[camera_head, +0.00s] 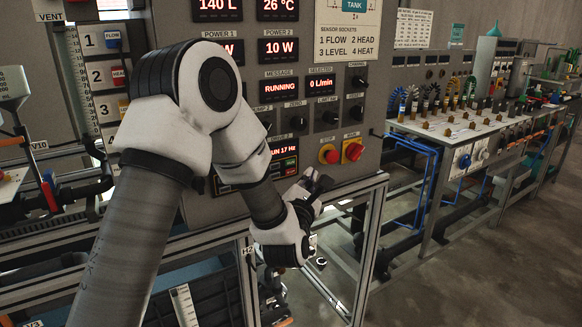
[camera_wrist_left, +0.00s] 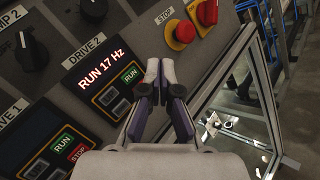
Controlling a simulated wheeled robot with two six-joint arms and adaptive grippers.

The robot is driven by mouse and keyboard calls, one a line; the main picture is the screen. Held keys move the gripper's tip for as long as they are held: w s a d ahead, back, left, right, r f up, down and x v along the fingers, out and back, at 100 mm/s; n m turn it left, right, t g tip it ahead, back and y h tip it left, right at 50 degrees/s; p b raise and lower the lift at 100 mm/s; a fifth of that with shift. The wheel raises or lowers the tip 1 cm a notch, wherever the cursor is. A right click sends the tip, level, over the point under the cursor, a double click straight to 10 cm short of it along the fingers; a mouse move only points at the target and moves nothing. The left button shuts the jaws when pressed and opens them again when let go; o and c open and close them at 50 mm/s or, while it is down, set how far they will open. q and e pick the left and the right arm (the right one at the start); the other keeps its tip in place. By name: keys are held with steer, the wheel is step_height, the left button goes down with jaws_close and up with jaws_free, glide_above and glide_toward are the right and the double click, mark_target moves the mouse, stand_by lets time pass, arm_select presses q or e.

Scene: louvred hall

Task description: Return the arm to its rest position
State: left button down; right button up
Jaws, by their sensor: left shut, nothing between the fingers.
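My left arm comes in from the left in the head view and bends across the control panel (camera_head: 366,135). Its gripper (camera_head: 318,183) is in front of the panel's lower part, below the red and yellow buttons. In the left wrist view the gripper (camera_wrist_left: 159,72) has its fingertips together with nothing between them. It is in front of the panel beside the drive unit reading "RUN 17 Hz" (camera_wrist_left: 102,78). I cannot tell from these views whether the fingers touch the panel. My right gripper is not in view.
A red mushroom button (camera_head: 329,154) and a red and yellow one (camera_head: 352,150) sit just above the gripper. The panel's metal frame (camera_head: 368,235) stands at its right edge. A bench (camera_head: 470,135) with many fittings runs along the right. Floor at lower right is clear.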

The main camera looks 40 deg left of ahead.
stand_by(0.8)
arm_select(q)
steer(key=s+d+f+m+g+h+p, duration=0.2)
steer(key=s+f+m+g, duration=0.15)
steer(key=f, duration=0.65)
steer(key=s+d+f+m+g+h+p, duration=0.1)
steer(key=s+d+f+m+g, duration=0.3)
steer(key=f, duration=0.6)
steer(key=s+d+f+m+g+h+p, duration=0.1)
steer(key=s+f+m+h+p, duration=0.1)
steer(key=s+f, duration=0.6)
steer(key=s+d+f+m+g, duration=0.1)
steer(key=s+f+m+g, duration=0.2)
steer(key=s+m, duration=0.3)
steer(key=s+d+f+m+g+h, duration=0.1)
steer(key=s+d+f+m+g, duration=0.1)
steer(key=s+m, duration=0.5)
steer(key=s+d+f+m+g+h, duration=0.1)
steer(key=s+f+m+g, duration=0.3)
steer(key=m, duration=0.6)
steer(key=s+d+f, duration=0.1)
steer(key=s+f, duration=0.1)
steer(key=s, duration=0.1)
steer(key=shift+s+d+g, duration=0.15)
steer(key=shift+s+g, duration=0.1)
steer(key=shift+g, duration=0.1)
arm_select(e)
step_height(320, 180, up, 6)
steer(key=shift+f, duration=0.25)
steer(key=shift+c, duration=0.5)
